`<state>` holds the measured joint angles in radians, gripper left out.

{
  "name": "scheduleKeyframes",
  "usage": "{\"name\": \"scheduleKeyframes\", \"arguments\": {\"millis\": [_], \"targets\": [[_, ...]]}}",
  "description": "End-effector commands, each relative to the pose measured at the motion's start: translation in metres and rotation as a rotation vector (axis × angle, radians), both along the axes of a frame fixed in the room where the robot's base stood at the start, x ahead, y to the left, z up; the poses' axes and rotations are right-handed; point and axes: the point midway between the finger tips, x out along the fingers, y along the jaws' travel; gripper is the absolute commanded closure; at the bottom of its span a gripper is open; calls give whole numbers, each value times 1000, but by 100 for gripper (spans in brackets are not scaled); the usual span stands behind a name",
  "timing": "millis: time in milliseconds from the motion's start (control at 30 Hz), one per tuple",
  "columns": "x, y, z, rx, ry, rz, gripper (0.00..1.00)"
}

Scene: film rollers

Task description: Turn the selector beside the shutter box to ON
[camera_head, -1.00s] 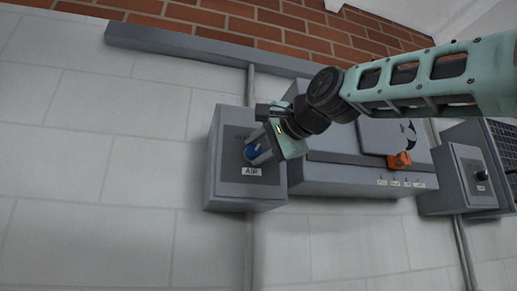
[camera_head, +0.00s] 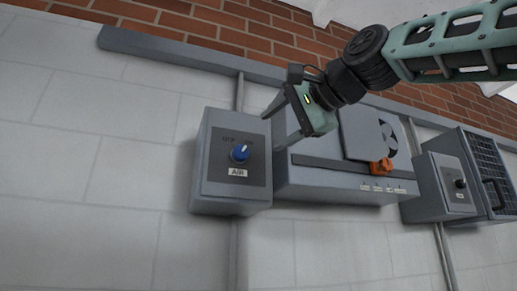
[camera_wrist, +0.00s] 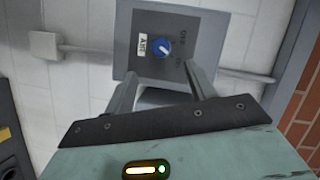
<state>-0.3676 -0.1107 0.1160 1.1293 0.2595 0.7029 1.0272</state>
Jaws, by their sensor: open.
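The blue selector knob (camera_head: 240,153) sits on a grey box (camera_head: 205,190) with an AIR label (camera_head: 238,173), left of the shutter box (camera_head: 300,180). Its white mark seems to point up and right in the head view. Small lettering stands above it, OFF at left; the right-hand word is hard to read. My gripper (camera_head: 274,132) is open and empty, in front of the gap between the boxes, up and right of the knob and apart from it. In the wrist view the knob (camera_wrist: 162,47) shows beyond and between the spread fingertips (camera_wrist: 159,70).
The shutter box carries a grey plate and an orange handle (camera_head: 381,167). Another grey box (camera_head: 447,200) with a black knob (camera_head: 460,183) is at the right, beside a grid-faced unit (camera_head: 482,165). The wall left of the AIR box is clear.

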Motion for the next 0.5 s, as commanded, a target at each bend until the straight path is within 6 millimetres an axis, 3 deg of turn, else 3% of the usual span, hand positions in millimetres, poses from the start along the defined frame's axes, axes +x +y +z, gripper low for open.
{"name": "scheduleKeyframes", "arguments": {"millis": [200, 500], "targets": [[-36, -27, 4, 3, -2, -1, 45], [-54, -41, 9, 0, 1, 0, 45]]}}
